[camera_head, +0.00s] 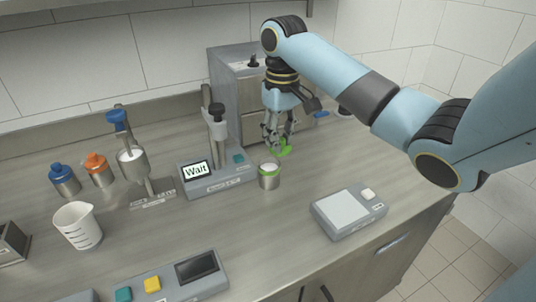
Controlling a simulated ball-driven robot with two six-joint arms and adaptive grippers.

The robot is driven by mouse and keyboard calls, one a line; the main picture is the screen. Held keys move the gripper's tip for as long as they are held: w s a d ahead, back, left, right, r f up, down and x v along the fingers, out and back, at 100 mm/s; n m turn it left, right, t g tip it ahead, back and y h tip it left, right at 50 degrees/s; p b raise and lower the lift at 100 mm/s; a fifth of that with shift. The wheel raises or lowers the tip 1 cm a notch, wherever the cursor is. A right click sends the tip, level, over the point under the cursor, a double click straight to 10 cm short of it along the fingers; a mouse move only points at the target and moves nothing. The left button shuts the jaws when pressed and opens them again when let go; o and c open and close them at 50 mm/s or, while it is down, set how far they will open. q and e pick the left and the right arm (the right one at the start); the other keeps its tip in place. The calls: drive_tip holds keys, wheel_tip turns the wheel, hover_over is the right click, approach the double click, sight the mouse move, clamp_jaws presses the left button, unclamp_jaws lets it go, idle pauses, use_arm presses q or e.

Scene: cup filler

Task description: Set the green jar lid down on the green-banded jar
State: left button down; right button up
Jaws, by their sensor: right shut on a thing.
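The green jar lid (285,151) is held in my right gripper (278,143), which is shut on it and points down. The green-banded jar (269,178) stands upright on the counter in front of the filler device with the "Wait" screen. Its top looks uncovered and pale inside. The lid is above and slightly right of the jar, apart from it in the picture; its exact height cannot be told. My left gripper is not in view.
The device with the "Wait" screen (219,177) stands just left of the jar. A grey cabinet (226,75) is behind my gripper. A scale (348,211) lies to the right. Blue (65,182) and orange (99,170) topped jars and a beaker (77,227) are left. Counter space right of the jar is clear.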

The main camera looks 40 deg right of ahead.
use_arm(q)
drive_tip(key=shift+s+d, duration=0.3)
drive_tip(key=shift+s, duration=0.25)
use_arm(e)
drive_tip(key=w+f, duration=0.1)
drive_tip(key=f, duration=0.1)
drive_tip(key=w+f, duration=0.1)
drive_tip(key=f, duration=0.1)
drive_tip(key=w+f, duration=0.1)
drive_tip(key=f, duration=0.1)
drive_tip(key=shift+a, duration=0.2)
drive_tip(key=shift+f, duration=0.1)
drive_tip(key=o, duration=0.8)
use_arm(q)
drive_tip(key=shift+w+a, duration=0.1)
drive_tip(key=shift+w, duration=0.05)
